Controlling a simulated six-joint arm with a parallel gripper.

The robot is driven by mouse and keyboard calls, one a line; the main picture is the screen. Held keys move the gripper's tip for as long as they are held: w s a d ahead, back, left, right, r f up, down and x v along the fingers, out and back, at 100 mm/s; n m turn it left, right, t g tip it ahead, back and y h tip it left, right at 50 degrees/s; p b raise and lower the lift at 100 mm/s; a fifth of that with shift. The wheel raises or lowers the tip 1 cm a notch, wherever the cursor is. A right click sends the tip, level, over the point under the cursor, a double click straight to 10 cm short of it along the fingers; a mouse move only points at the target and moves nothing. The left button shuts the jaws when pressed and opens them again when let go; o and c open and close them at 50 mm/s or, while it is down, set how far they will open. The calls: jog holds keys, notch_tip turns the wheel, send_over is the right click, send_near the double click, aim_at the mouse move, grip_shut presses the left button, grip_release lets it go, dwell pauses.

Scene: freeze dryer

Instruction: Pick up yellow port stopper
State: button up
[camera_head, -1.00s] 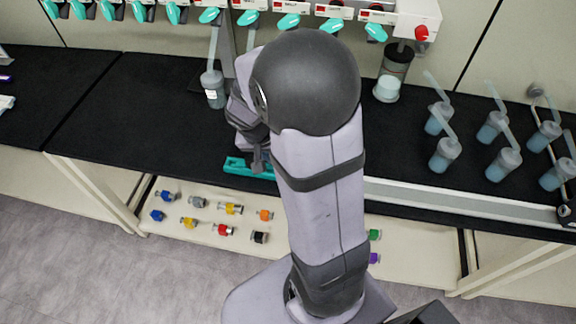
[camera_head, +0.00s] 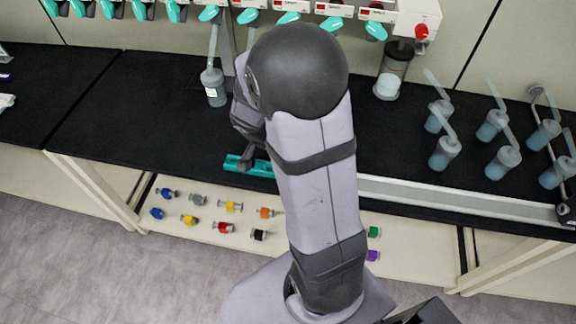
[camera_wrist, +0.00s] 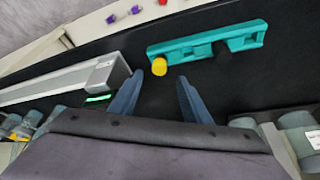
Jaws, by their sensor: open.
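In the wrist view a yellow stopper (camera_wrist: 159,65) sits at the near edge of a teal holder (camera_wrist: 200,44) on the black bench, left of a black stopper (camera_wrist: 223,52). My gripper (camera_wrist: 160,77) is open and empty, with its two blue-grey fingers apart and the yellow stopper in line with the gap beyond their tips. In the head view the teal holder (camera_head: 236,164) shows at the bench's front edge, partly behind my arm. The yellow stopper in it is not visible there. More yellow-bodied pieces (camera_head: 230,206) lie on the lower shelf.
Blue, red, orange and black pieces (camera_head: 223,227) lie on the shelf below the bench. Capped flasks (camera_head: 444,153) stand at the right, and another flask (camera_head: 213,87) stands behind my gripper. A grey rail (camera_wrist: 75,84) runs left of the fingers. Bare bench (camera_head: 120,110) lies left.

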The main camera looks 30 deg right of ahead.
jog(key=shift+d+f+p, duration=0.2)
jog(key=shift+f+p, duration=0.1)
jog(key=shift+f, duration=0.3)
jog(key=shift+x, duration=2)
grip_shut()
